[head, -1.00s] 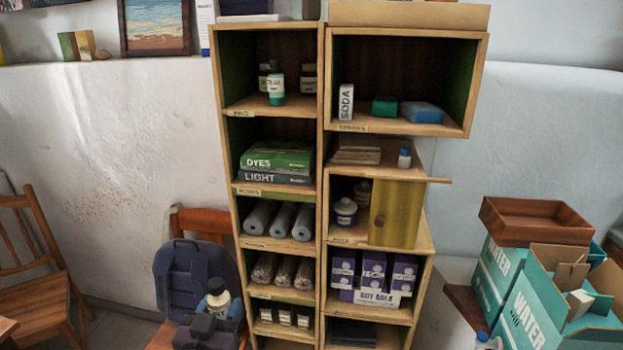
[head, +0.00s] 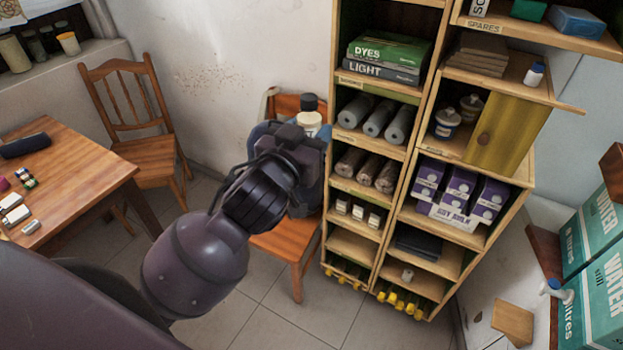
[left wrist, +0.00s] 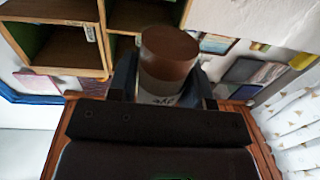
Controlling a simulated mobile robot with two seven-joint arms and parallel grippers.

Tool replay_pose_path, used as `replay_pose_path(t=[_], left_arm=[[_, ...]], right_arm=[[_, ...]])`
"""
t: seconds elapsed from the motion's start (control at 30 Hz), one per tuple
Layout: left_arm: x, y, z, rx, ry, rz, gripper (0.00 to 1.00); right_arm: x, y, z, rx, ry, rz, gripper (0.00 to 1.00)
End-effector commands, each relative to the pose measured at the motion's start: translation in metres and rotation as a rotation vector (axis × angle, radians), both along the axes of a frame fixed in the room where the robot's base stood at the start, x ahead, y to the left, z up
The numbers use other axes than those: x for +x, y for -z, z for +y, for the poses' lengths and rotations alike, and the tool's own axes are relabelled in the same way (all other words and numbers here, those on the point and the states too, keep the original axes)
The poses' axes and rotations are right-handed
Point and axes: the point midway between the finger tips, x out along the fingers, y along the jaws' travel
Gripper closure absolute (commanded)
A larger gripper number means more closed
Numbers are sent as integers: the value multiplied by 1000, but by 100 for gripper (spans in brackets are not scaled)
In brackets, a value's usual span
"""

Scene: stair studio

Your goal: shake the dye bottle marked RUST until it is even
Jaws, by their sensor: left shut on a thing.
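My left gripper (head: 303,140) is shut on a small bottle (head: 309,115) with a dark cap and a pale body. In the head view the bottle stands about upright in the fingers, cap up, in front of the chair by the wall. In the left wrist view the bottle (left wrist: 168,52) shows a rust-brown end and a pale label with dark letters too blurred to read. The gripper hides its lower part in the head view. How even the dye is cannot be told. My right gripper is not in view.
An orange-brown chair (head: 272,238) stands behind and below my left gripper. A shelf unit (head: 350,245) with books, rolls and boxes stands just right of it. A wooden table (head: 80,180) is at the left. Teal boxes (head: 596,285) are at the right.

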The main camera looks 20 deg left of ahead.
Motion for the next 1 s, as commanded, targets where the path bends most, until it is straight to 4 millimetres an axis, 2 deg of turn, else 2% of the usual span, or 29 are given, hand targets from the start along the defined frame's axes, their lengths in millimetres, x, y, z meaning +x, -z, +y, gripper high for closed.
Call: replay_pose_path(t=[0.03,0.13,0.5,0.6,0.63,0.67,0.77,1.0], left_arm=[[0,-15,0,-3,1,-8,83],[0,-12,0,1,-2,5,83],[-1,106,0,3,-2,10,83],[0,126,0,0,-2,4,83],[0,127,0,0,-1,2,83],[0,125,0,0,0,-1,83],[1,97,0,-2,1,-10,83],[1,21,0,-3,1,-11,83]], right_arm=[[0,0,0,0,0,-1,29],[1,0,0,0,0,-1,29],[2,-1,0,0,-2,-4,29],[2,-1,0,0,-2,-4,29],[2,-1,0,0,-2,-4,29],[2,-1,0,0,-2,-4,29],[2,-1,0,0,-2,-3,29],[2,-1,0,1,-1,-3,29]])
